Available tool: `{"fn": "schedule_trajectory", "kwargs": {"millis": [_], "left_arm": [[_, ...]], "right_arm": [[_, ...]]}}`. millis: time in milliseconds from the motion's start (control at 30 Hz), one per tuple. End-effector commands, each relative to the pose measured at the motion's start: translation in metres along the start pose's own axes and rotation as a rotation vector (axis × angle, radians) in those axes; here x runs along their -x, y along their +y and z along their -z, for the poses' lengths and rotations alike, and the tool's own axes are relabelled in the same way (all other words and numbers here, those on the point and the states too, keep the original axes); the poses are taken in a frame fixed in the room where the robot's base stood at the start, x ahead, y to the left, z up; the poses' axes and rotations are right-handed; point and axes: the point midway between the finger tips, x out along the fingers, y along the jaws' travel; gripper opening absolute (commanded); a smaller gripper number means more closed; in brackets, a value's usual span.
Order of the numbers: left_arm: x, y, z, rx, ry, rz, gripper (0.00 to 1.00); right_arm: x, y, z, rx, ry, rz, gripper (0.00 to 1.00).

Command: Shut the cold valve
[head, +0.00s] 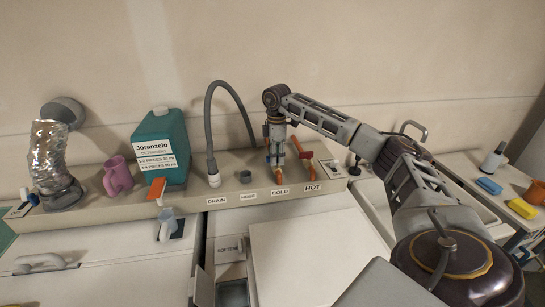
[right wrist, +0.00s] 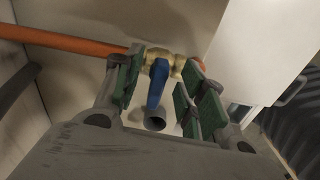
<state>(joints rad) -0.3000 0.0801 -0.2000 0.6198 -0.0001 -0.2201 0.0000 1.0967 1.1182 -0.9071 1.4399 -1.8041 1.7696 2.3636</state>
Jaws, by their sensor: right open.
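The cold valve shows in the right wrist view as a brass body (right wrist: 160,60) on an orange pipe (right wrist: 70,42), with a blue lever handle (right wrist: 158,83). My right gripper (right wrist: 165,80) is open, its green-padded fingers on either side of the blue lever; I cannot tell whether they touch it. In the head view my right gripper (head: 276,150) points down above the COLD label (head: 280,192) and hides most of the valve. The red hot valve lever (head: 301,149) is just right of it. My left gripper is not in view.
A grey hose (head: 210,130) arches left of my gripper. A teal detergent jug (head: 161,145), a pink cup (head: 118,176) and a foil duct (head: 50,160) stand further left on the ledge. A short grey pipe end (right wrist: 155,123) shows below the lever.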

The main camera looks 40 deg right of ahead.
Motion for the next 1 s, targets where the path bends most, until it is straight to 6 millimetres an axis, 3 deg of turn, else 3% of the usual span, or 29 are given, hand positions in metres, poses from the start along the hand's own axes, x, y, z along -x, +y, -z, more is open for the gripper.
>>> {"fn": "schedule_trajectory", "kwargs": {"millis": [267,1000], "left_arm": [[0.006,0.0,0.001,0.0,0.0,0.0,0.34],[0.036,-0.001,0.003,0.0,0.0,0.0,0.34]], "right_arm": [[0.007,0.0,0.0,0.0,0.0,-0.001,0.41],[0.052,0.0,0.0,0.0,0.0,-0.002,0.41]]}}
